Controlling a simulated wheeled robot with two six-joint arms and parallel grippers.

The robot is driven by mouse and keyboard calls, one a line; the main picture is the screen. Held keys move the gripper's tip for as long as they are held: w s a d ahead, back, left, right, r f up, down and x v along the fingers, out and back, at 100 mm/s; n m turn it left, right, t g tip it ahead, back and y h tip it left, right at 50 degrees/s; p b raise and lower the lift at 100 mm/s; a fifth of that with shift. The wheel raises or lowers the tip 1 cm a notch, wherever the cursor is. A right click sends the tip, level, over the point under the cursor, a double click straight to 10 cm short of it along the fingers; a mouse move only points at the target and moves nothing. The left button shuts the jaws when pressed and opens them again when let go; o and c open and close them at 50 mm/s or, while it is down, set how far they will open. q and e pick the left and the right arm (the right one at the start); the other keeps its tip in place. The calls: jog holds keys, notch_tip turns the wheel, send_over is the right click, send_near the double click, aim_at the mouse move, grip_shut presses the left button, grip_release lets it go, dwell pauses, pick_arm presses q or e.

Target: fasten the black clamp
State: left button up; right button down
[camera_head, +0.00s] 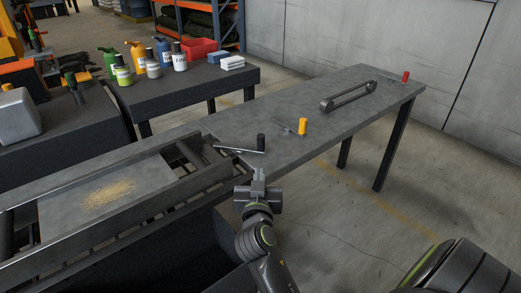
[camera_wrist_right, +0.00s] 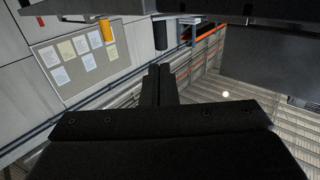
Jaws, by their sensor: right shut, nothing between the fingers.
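The black clamp (camera_head: 261,142) is at the near edge of the long grey table, with an upright black handle and a metal lever (camera_head: 237,149) reaching left from it. In the right wrist view its black handle (camera_wrist_right: 160,34) shows ahead of the fingers, under a dark edge. My right gripper (camera_head: 259,176) is shut and empty, just below and in front of the black handle in the head view, apart from it. Its closed fingers also show in the right wrist view (camera_wrist_right: 159,82). My left gripper is not in view.
A yellow-handled clamp (camera_head: 303,126) and a red-handled one (camera_head: 405,76) are farther along the table. A dark bracket (camera_head: 348,96) lies between them. A framed tray (camera_head: 60,212) with yellowish grains is at left. A side table (camera_head: 190,87) holds bottles. Open floor is at right.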

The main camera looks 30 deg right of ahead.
aim_at(262, 144)
pick_arm(q)
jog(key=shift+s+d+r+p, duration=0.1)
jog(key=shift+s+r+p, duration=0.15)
jog(key=shift+p, duration=0.45)
pick_arm(e)
jog(key=x, duration=1.1)
jog(key=shift+w, duration=0.1)
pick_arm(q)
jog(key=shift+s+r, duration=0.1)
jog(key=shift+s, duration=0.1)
pick_arm(e)
jog(key=shift+d, duration=0.2)
